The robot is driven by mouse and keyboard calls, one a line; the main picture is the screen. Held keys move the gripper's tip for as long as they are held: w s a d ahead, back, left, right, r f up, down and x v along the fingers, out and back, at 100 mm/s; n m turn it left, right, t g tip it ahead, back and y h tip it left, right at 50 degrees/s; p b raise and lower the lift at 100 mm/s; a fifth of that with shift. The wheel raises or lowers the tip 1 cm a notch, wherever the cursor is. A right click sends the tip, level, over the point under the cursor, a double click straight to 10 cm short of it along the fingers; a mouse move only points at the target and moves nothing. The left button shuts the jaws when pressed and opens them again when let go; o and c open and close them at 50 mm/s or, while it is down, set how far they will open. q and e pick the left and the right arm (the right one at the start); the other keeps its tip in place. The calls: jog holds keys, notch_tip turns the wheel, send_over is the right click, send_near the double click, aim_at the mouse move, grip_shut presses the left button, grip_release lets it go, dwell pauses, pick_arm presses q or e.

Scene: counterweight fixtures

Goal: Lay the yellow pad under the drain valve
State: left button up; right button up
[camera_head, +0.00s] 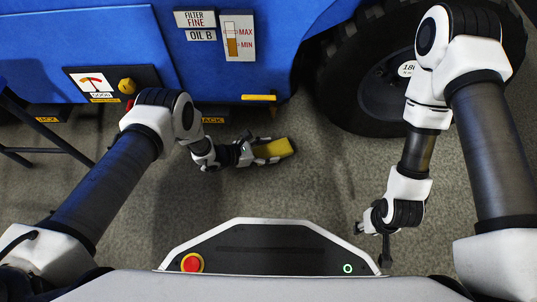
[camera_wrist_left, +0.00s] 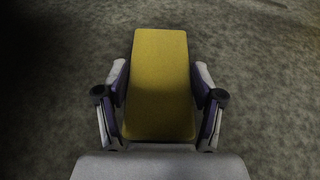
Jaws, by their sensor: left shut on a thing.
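The yellow pad (camera_head: 273,149) is a flat rectangular block in my left gripper (camera_head: 268,150), low beside the blue vehicle. In the left wrist view the pad (camera_wrist_left: 160,85) lies lengthwise between the two fingers of the left gripper (camera_wrist_left: 160,108), which are shut on its sides. Grey floor shows beyond it; I cannot tell its height above the floor. My right gripper (camera_head: 372,228) hangs at the lower right, empty as far as I see; its finger opening is too small to tell. I cannot make out the drain valve for certain; a yellow knob (camera_head: 127,86) sits on the vehicle's side.
The blue vehicle (camera_head: 120,40) fills the top, with a level gauge (camera_head: 238,36) and a yellow strip (camera_head: 259,97) on its lower edge. A large black tyre (camera_head: 345,75) stands right of centre. A dark stand (camera_head: 40,130) is at left. The carpet-like floor (camera_head: 290,190) between is clear.

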pick_arm(q)
jog(key=shift+r, duration=0.1)
jog(key=shift+c, duration=0.5)
jog(key=o, duration=1)
jog(key=shift+r+p, duration=0.1)
jog(key=shift+p, duration=0.2)
jog(key=p+v, duration=0.6)
jog(key=v, duration=0.5)
jog(key=shift+d, duration=0.1)
jog(key=shift+s+a+r, duration=0.1)
jog(key=shift+s+a, duration=0.15)
jog(key=shift+a, duration=0.2)
